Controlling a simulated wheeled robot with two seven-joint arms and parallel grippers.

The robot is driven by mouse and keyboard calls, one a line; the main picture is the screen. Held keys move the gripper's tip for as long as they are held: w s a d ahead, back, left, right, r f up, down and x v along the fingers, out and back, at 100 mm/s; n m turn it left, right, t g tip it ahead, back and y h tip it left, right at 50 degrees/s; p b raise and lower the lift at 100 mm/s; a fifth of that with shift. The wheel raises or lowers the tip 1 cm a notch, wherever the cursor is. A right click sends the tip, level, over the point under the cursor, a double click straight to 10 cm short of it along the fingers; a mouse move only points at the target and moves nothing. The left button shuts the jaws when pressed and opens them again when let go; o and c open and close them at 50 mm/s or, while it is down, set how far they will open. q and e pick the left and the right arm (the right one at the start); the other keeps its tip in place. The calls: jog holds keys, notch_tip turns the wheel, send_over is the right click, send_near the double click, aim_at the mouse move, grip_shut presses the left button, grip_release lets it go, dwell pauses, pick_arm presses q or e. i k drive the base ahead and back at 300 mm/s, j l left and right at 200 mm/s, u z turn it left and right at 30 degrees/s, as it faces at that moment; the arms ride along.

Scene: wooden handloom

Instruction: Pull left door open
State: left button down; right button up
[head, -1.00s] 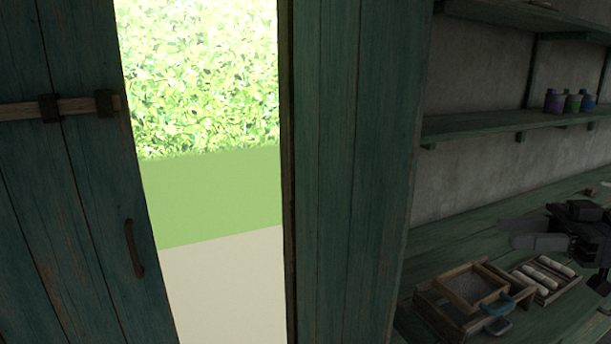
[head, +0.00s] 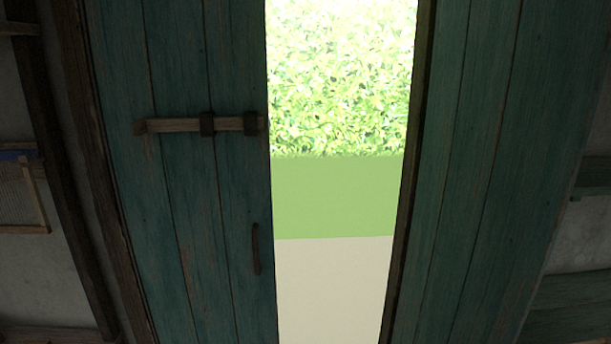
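The left door (head: 185,220) is a teal plank door left of the bright opening. It carries a dark vertical handle (head: 256,249) near its right edge. A wooden bar latch (head: 178,125) lies across it higher up, in dark brackets. A gap shows between the left door and the right door (head: 465,170), with hedge and pale ground seen through it. The right door appears swung inward. Neither of my grippers shows in the head view.
A dark wooden post (head: 62,170) stands left of the door frame. A wooden frame (head: 25,195) is on the wall at far left. Shelf edges (head: 570,305) show at far right. The doorway opening (head: 335,200) between the doors is clear.

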aim_at(197, 205)
jog(key=k+l, duration=0.2)
jog(key=k, duration=0.3)
jog(key=k+l+u, duration=0.15)
jog(key=k+l, duration=0.2)
jog(key=l, duration=0.2)
jog(key=k+l+u, duration=0.1)
jog(key=k+l, duration=0.3)
jog(key=i+l+u, duration=0.1)
jog(key=l, duration=0.55)
jog(key=i+l, duration=0.15)
jog(key=l, duration=0.5)
jog(key=i+l+u, duration=0.15)
jog(key=l, duration=0.5)
jog(key=k+j, duration=0.2)
jog(key=j+u, duration=0.25)
jog(key=j, duration=1.55)
jog(key=i+j+u, duration=0.1)
jog(key=i+j, duration=0.15)
jog(key=i, duration=0.15)
jog(key=i+j, duration=0.2)
jog(key=i, duration=0.25)
jog(key=i+j+u, duration=0.15)
jog(key=i, duration=0.3)
jog(key=i+l, duration=0.1)
jog(key=i, duration=0.45)
jog(key=j+u, duration=0.05)
